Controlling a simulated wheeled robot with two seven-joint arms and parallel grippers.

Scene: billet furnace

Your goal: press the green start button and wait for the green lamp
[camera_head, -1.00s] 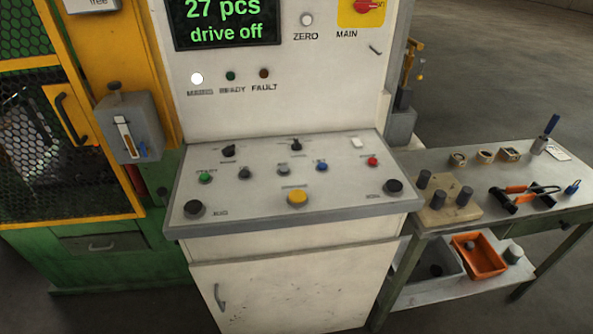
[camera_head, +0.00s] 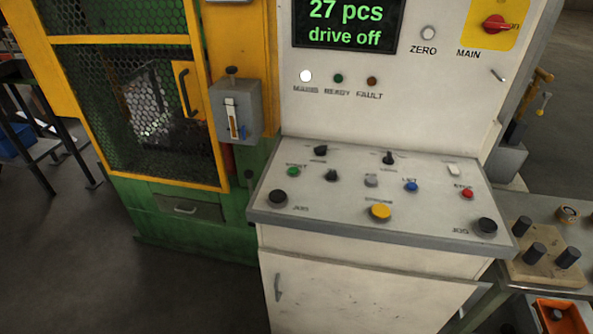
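The green start button (camera_head: 293,171) sits at the upper left of the sloped control panel (camera_head: 340,222). The panel stands in front of a white upright cabinet face. On that face is a row of lamps: a white lit one (camera_head: 306,76), a dark green one labelled READY (camera_head: 338,78) and a dark reddish-brown one labelled FAULT (camera_head: 372,81). The green lamp looks unlit. The display (camera_head: 345,24) reads "27 pcs" and "drive off". Neither of my grippers is in view.
The panel also carries a yellow button (camera_head: 380,211), a red button (camera_head: 467,193), a blue button (camera_head: 411,187) and black knobs. A red main switch (camera_head: 496,24) is at upper right. A green-and-yellow caged machine (camera_head: 190,234) stands left; a bench with parts stands right.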

